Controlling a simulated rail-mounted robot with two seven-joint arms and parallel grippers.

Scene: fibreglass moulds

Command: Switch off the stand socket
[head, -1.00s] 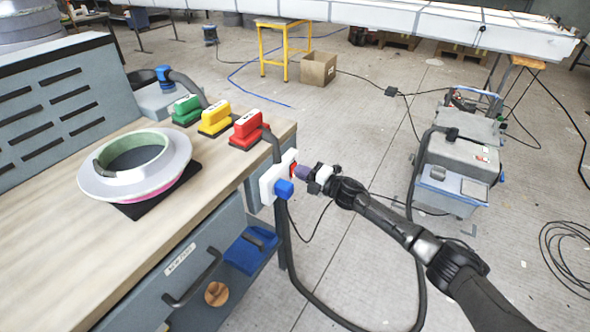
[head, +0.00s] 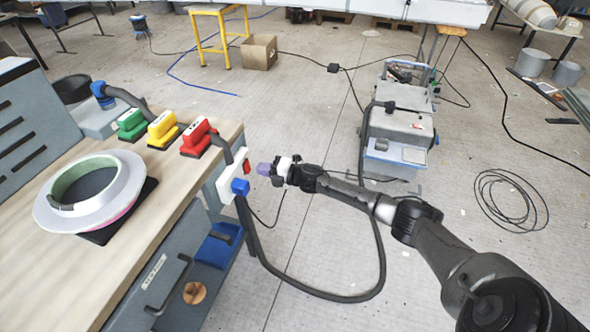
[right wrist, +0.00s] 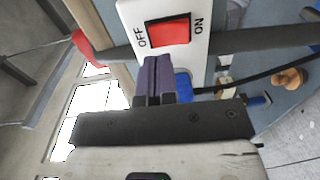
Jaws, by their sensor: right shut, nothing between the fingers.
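The stand socket (head: 229,176) is a white block on the workbench's right end, with a red rocker switch (head: 247,166) and a blue plug (head: 240,187). The right wrist view shows the red rocker (right wrist: 168,30) close up, with OFF printed left of it and ON right. I cannot tell which side is pressed in. My right gripper (head: 260,169) has purple fingertips and is shut and empty, just right of the switch with a small gap. In the right wrist view its fingertips (right wrist: 154,78) point at the OFF side. My left gripper is not in view.
Green, yellow and red-handled blocks (head: 196,137) stand on the bench beside a ring mould (head: 90,190). A black hose loops below the socket to a grey machine (head: 398,135) on the floor. A cardboard box (head: 259,50) stands behind. The floor right of the bench is mostly open.

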